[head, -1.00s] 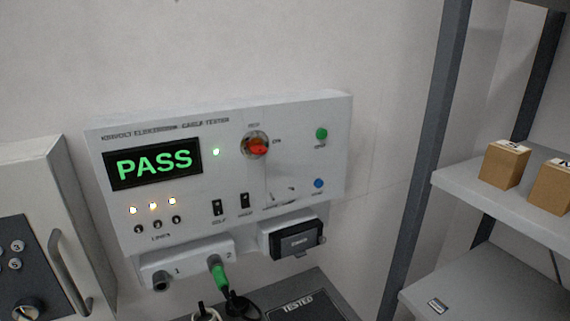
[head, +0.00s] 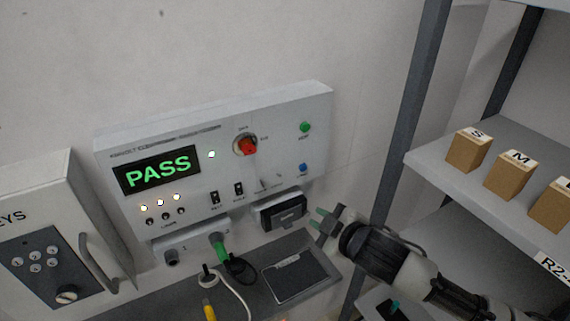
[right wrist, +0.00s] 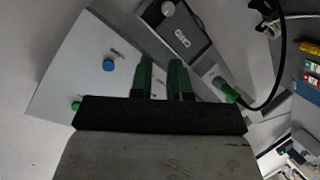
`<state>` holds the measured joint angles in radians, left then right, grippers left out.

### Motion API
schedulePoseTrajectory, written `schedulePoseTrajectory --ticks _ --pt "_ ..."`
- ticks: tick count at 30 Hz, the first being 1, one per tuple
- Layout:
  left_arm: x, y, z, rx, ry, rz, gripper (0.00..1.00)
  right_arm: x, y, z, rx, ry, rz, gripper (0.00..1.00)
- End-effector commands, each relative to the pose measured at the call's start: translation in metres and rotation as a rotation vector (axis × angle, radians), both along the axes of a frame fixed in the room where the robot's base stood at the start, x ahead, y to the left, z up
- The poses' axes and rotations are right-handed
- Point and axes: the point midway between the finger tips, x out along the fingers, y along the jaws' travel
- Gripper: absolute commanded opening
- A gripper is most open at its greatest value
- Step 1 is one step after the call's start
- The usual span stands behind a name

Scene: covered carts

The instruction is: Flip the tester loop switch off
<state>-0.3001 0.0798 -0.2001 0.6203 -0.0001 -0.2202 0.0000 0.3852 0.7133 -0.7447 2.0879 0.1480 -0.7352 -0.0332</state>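The cable tester (head: 310,110) is a pale box on the wall with a green PASS display (head: 157,171). Two small black rocker switches, a left one (head: 215,198) and a right one (head: 239,189), sit below its middle; their labels are too small to read, so I cannot tell which is the loop switch. My right gripper (head: 317,217) is just right of the tester's lower right corner, apart from it. In the right wrist view its two green fingers (right wrist: 163,78) are parted with nothing between them, over the tester's face. My left gripper is not in view.
A dark drawer-like box (head: 281,212) projects below the tester. A green plug (head: 219,246) with a black cable is in a lower socket. A key cabinet (head: 40,220) stands left. A shelf (head: 480,190) with small boxes stands right. A dark tray (head: 294,276) lies below.

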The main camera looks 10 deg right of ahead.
Motion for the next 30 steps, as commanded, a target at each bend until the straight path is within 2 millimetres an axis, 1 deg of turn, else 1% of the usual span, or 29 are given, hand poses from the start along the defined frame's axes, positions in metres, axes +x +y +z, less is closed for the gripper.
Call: schedulePoseTrajectory --ticks 1,3,6,9,11,14,17,24,30 --pt "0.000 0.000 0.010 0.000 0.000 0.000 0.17 -0.003 0.003 0.034 -0.032 -0.058 0.049 0.17" --pt "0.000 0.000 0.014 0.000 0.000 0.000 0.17 -0.010 0.007 0.060 -0.060 -0.111 0.104 0.17" --pt "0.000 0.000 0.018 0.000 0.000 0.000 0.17 -0.019 0.010 0.084 -0.092 -0.159 0.156 0.17" --pt "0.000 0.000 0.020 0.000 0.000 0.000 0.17 -0.025 0.012 0.096 -0.108 -0.184 0.185 0.17" --pt "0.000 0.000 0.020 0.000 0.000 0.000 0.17 -0.025 0.014 0.099 -0.111 -0.191 0.193 0.17" --pt "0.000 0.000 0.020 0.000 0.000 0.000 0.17 -0.020 0.018 0.097 -0.111 -0.191 0.196 0.17" --pt "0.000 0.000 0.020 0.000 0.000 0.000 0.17 -0.007 0.026 0.094 -0.110 -0.192 0.195 0.17" --pt "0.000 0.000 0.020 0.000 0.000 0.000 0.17 0.030 0.051 0.082 -0.110 -0.192 0.194 0.17" --pt "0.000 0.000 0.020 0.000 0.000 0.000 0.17 0.052 0.066 0.075 -0.111 -0.191 0.193 0.17"
